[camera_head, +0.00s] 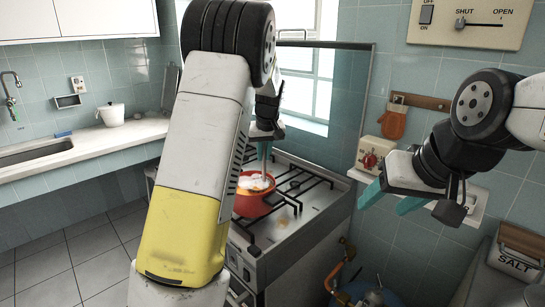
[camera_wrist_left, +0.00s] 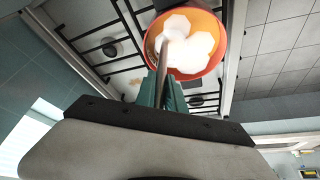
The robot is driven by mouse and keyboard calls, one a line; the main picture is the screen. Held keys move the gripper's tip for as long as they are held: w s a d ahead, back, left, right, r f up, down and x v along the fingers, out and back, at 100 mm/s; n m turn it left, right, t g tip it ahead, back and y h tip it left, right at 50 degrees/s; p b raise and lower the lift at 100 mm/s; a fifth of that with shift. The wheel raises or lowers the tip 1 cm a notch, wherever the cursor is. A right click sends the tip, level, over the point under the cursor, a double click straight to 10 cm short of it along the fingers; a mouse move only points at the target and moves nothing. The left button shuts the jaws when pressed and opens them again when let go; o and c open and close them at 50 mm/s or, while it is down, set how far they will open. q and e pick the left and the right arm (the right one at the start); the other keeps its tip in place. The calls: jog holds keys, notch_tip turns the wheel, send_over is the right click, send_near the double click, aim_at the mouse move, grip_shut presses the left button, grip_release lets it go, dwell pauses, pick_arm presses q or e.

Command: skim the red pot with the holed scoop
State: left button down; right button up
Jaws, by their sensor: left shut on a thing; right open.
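The red pot (camera_head: 250,204) stands on the stove, partly hidden by my left arm in the head view. It also shows in the left wrist view (camera_wrist_left: 151,44), with white foam-like stuff inside. My left gripper (camera_head: 266,132) is above the pot and shut on the handle of the holed scoop (camera_head: 265,160). In the left wrist view the handle (camera_wrist_left: 166,62) runs from my fingers down into the pot. The scoop's head is hidden or blends with the white contents. My right gripper (camera_head: 388,200) is open and empty, right of the stove.
The stove (camera_head: 315,207) has black grates around the pot. An orange mitt (camera_head: 392,124) hangs on the wall behind my right gripper. A salt box (camera_head: 517,256) is at the lower right. A white pot (camera_head: 111,114) stands on the left counter.

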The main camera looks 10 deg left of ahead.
pick_arm(q)
notch_tip(320, 180, up, 10)
jog(key=s+a, duration=0.1)
jog(key=s, duration=0.1)
jog(key=shift+s+a+f, duration=0.15)
jog(key=shift+a, duration=0.2)
dwell(0.6)
dwell(0.5)
